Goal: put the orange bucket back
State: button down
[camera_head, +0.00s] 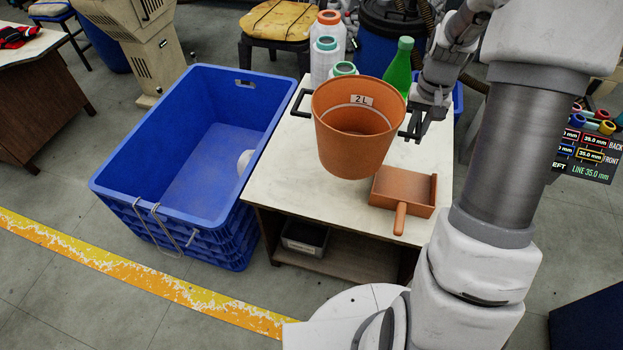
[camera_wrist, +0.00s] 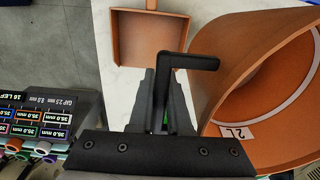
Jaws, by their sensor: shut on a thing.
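The orange bucket (camera_head: 352,128) with a "2 L" label and black side handles is over the white tabletop (camera_head: 290,165) in the head view. Its base looks raised above the table, though the exact gap is hard to tell. My gripper (camera_head: 428,122) is at its right side, shut on the right black handle. In the wrist view the black handle (camera_wrist: 190,65) runs between the fingers of my gripper (camera_wrist: 160,110), and the orange bucket (camera_wrist: 262,85) fills the right side, roughly upright.
An orange scoop (camera_head: 405,190) lies on the table in front of the bucket. A large blue crate (camera_head: 190,140) stands left of the table. The table's front left is clear.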

aim_at(363, 169)
jog(key=a+f+b, duration=0.1)
jog(key=a+f, duration=0.1)
jog(key=a, duration=0.1)
jog(key=a+f+b, duration=0.1)
jog(key=a+f, duration=0.2)
jog(key=a, duration=0.1)
jog(key=a+f+b, duration=0.1)
jog(key=a+f, duration=0.1)
jog(key=a, duration=0.1)
jog(key=shift+a+f+b, duration=0.2)
jog(key=shift+a+b, duration=0.05)
jog(key=shift+b, duration=0.05)
jog(key=shift+f+b, duration=0.8)
jog(key=shift+f, duration=1.1)
jog(key=shift+f, duration=0.15)
jog(key=c, duration=0.9)
grip_release()
jog(key=shift+o, duration=0.2)
